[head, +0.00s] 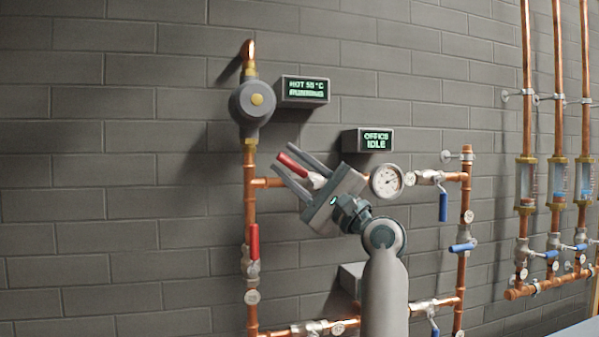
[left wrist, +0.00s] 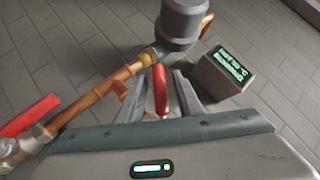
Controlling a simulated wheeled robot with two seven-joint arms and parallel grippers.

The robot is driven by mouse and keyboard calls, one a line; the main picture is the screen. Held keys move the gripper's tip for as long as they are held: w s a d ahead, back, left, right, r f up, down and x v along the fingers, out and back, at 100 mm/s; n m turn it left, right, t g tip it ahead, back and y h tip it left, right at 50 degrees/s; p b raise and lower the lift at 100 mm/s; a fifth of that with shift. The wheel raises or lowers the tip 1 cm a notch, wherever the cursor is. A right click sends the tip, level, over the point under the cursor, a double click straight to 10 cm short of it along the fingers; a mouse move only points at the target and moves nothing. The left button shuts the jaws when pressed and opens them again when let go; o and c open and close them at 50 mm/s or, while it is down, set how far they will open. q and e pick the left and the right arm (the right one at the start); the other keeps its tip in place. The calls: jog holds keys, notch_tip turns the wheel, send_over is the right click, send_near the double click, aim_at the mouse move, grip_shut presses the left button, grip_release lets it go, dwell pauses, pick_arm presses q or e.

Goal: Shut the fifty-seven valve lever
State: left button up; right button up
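My left gripper (head: 282,156) is open, its two fingers pointing up and left in the head view. A red valve lever (head: 292,164) lies between the fingers. In the left wrist view the red lever (left wrist: 160,90) stands between the spread fingers, with a gap on both sides. The lever's valve body and any number tag on it are hidden behind the gripper. Another red lever (head: 254,242) stands upright along the left copper pipe, with a round tag (head: 251,297) below it; its number is too small to read. My right gripper is not in view.
A grey pump (head: 252,103) sits on the left pipe beside a display box (head: 303,90). A second display (head: 367,140) reads OFFICE IDLE. A pressure gauge (head: 387,181) and a blue lever (head: 443,207) are right of my gripper. More copper pipes (head: 527,90) stand far right.

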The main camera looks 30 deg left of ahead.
pick_arm(q)
jog(key=shift+f, duration=0.1)
